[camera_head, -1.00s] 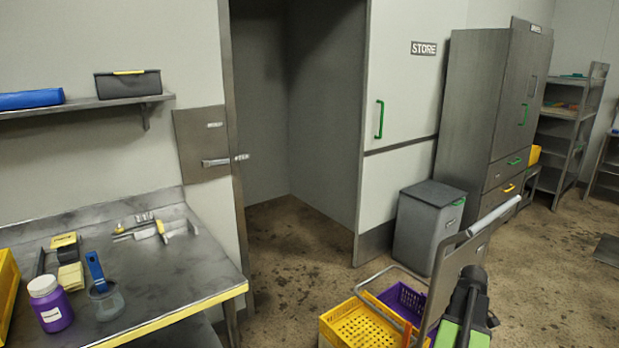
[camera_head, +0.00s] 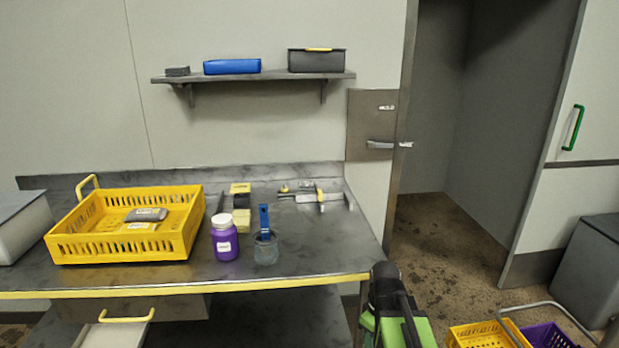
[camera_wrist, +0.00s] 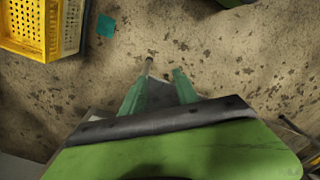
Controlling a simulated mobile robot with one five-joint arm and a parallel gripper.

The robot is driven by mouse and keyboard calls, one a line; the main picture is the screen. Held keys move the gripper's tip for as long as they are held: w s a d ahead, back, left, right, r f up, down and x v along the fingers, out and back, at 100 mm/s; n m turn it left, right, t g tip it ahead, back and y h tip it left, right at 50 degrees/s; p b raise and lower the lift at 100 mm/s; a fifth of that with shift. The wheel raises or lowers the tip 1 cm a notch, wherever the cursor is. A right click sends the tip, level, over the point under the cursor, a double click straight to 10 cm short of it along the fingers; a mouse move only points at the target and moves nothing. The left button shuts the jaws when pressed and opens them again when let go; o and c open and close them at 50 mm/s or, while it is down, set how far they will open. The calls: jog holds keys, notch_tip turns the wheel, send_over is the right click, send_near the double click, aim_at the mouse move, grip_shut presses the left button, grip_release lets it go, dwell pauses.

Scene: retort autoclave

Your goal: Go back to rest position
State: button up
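My gripper (camera_wrist: 165,72) shows in the wrist view with its two green fingers apart and nothing between them. It points over the speckled floor (camera_wrist: 230,60). In the head view, part of my green and black arm (camera_head: 395,312) is low in the picture, beside the right front corner of the steel bench (camera_head: 320,255). My fingertips cannot be made out there.
On the bench are a yellow basket (camera_head: 120,247), a purple jar (camera_head: 224,240) and a clear cup (camera_head: 266,250) with a blue-handled tool. A yellow crate (camera_head: 480,336) and a purple crate (camera_head: 548,336) are at lower right. The doorway (camera_head: 450,110) stands open.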

jog(key=s+a+m, duration=0.2)
jog(key=a+m, duration=0.2)
jog(key=m, duration=0.3)
notch_tip(320, 180, up, 17)
jog(key=m+p, duration=0.1)
jog(key=p, duration=1.5)
jog(key=shift+s+p, duration=0.15)
jog(key=shift+p, duration=0.25)
jog(key=shift+f, duration=0.1)
